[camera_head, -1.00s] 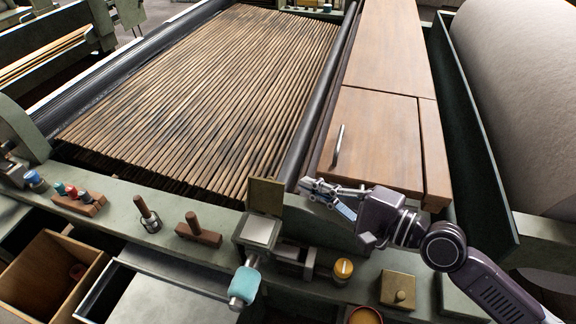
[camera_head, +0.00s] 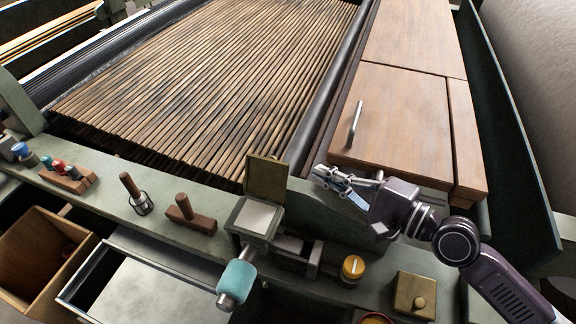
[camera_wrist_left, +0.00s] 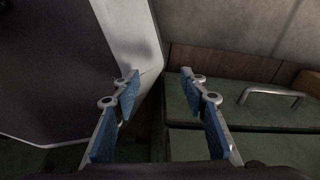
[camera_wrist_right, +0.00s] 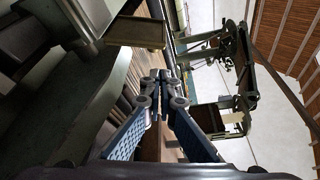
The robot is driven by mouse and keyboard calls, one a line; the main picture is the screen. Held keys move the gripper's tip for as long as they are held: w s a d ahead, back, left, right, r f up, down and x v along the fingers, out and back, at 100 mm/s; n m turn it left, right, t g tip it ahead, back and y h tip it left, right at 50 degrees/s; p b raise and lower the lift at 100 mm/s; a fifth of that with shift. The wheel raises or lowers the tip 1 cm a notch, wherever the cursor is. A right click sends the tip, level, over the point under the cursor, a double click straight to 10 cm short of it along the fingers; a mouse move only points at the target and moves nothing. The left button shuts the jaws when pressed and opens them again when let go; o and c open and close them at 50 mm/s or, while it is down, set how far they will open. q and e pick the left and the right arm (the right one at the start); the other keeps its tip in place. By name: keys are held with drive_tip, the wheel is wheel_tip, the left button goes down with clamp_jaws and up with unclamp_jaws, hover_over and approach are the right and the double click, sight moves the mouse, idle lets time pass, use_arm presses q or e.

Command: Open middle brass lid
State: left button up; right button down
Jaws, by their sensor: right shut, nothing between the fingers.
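A brass lid (camera_head: 267,178) stands upright at the back edge of a square box with a pale top (camera_head: 254,217), on the green bench ledge. A brownish plate that looks like the same lid (camera_wrist_right: 137,31) shows at the top of the right wrist view. Another brass lid with a round knob (camera_head: 415,295) lies flat farther right. My right gripper (camera_head: 322,175) is shut and empty, to the right of the upright lid and apart from it. Its closed fingertips (camera_wrist_right: 161,80) show in the right wrist view. My left gripper (camera_wrist_left: 158,88) is open and empty, seen only in its wrist view.
A teal-covered handle (camera_head: 237,281) juts forward below the box. A yellow-topped knob (camera_head: 352,268) and wooden-handled tools (camera_head: 190,214) stand on the ledge. A wooden cabinet door (camera_head: 390,122) lies behind my right gripper. An open drawer (camera_head: 140,290) is at lower left.

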sight(268, 176)
drive_tip(key=shift+w+a+f, duration=0.1)
drive_tip(key=shift+a+f, duration=0.05)
drive_tip(key=shift+f, duration=0.15)
drive_tip(key=p+x, duration=0.2)
drive_tip(key=x, duration=0.6)
drive_tip(key=shift+w+a, duration=0.25)
drive_tip(key=shift+a, duration=0.1)
drive_tip(key=shift+w+a+f, duration=0.15)
drive_tip(key=shift+w+a, duration=0.15)
drive_tip(key=shift+s+a+r+n+t+y+b, duration=0.2)
drive_tip(key=shift+s+r+n, duration=0.1)
drive_tip(key=shift+s+n, duration=0.15)
drive_tip(key=shift+s+a+r+n+t+y+b, duration=0.1)
drive_tip(key=shift+s+r+n+b, duration=0.15)
drive_tip(key=shift+n, duration=0.3)
drive_tip(key=shift+s+r, duration=0.2)
drive_tip(key=shift+r+n, duration=0.1)
drive_tip(key=shift+n, duration=0.2)
